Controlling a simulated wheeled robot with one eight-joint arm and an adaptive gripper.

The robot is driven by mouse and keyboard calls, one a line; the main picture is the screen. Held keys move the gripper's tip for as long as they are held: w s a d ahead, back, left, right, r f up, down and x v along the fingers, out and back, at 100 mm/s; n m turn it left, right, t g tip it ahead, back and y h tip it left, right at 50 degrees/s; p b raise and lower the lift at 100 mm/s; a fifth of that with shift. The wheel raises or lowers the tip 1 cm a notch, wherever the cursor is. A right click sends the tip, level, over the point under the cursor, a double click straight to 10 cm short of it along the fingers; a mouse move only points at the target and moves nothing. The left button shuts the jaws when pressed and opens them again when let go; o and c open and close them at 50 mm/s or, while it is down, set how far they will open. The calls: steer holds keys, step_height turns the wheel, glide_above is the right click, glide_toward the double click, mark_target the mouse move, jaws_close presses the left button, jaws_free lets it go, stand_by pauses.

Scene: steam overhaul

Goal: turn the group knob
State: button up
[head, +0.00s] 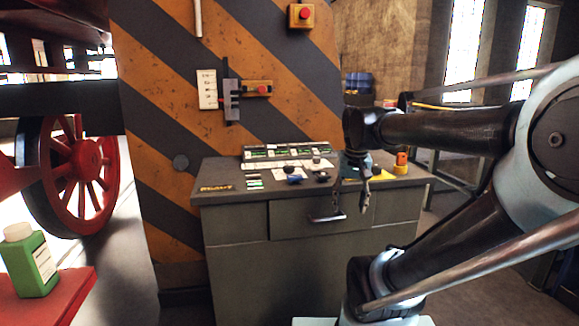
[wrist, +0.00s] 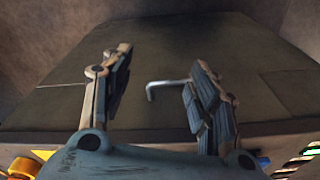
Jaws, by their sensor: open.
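The control console (head: 230,188) has several small controls on its top, including a blue knob (head: 293,179) and a dark knob (head: 322,176). I cannot tell which of them is the group knob. My gripper (head: 351,205) points down at the console's front right edge, to the right of these knobs. Its fingers are apart with nothing between them. In the wrist view, my gripper (wrist: 160,75) is open over the console's front face, with the drawer handle (wrist: 166,86) showing beyond the fingers. A small blue part shows beside the finger at lower right; most of the console top is hidden there.
An orange-and-yellow button (head: 401,163) stands at the console's right end. A panel with lit displays (head: 290,151) runs along the back. A striped orange and grey wall (head: 160,60) rises behind. A green bottle (head: 30,262) stands on a red surface at lower left.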

steer(key=w+a+r+m, duration=0.2)
steer(key=w+a+r, duration=0.6)
steer(key=w+r, duration=0.55)
steer(key=m+g, duration=0.1)
steer(key=g, duration=0.1)
glide_toward(289, 166)
step_height(289, 166, down, 9)
steer(key=shift+a+r, duration=0.1)
steer(key=shift+r, duration=0.1)
steer(key=c, duration=1.1)
